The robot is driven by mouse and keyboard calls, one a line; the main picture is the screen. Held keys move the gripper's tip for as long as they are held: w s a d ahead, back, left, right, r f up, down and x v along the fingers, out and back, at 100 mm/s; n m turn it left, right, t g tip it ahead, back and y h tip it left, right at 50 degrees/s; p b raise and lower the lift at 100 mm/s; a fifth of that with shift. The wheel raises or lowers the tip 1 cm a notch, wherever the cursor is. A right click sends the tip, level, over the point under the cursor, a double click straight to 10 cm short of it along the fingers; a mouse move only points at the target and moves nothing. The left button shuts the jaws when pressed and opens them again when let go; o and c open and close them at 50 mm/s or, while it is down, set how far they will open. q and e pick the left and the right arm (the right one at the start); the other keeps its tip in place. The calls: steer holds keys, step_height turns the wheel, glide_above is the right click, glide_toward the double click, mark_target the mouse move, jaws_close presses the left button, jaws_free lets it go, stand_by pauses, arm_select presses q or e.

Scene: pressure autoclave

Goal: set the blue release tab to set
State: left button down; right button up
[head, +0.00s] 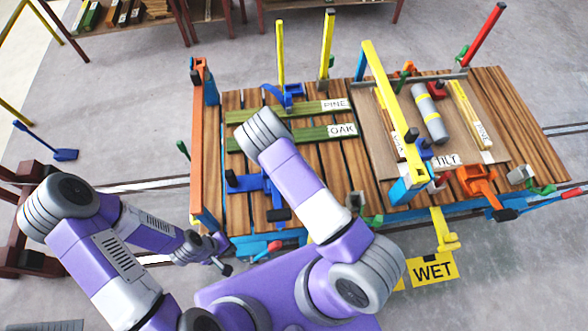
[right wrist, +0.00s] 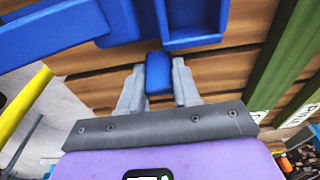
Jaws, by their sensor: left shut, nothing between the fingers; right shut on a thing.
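In the right wrist view a small blue tab (right wrist: 158,72) sits between the two grey fingers of my right gripper (right wrist: 158,88), which is shut on it. Larger blue parts (right wrist: 195,22) of a fixture lie just beyond the tab, over brown planks. In the head view my right arm covers its gripper, and the tab cannot be made out. A blue fixture (head: 250,184) lies on the slatted table left of that arm. My left gripper (head: 227,267) is shut and empty, low beside the table's near left corner.
The slatted table (head: 235,210) carries green boards marked PINE (head: 300,107) and OAK (head: 310,133), and a grey-yellow cylinder (head: 430,114). A yellow beam (head: 385,85), an orange post (head: 198,150) and upright yellow posts (head: 327,45) rise around it. A WET sign (head: 432,271) stands at the near side.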

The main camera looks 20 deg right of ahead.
steer(key=shift+a+h, duration=0.25)
steer(key=shift+h, duration=0.25)
steer(key=o, duration=1.1)
steer(key=shift+c, duration=0.2)
steer(key=v, duration=0.7)
steer(key=shift+w+a+r, duration=0.15)
steer(key=shift+w+r, duration=0.05)
steer(key=shift+r, duration=0.05)
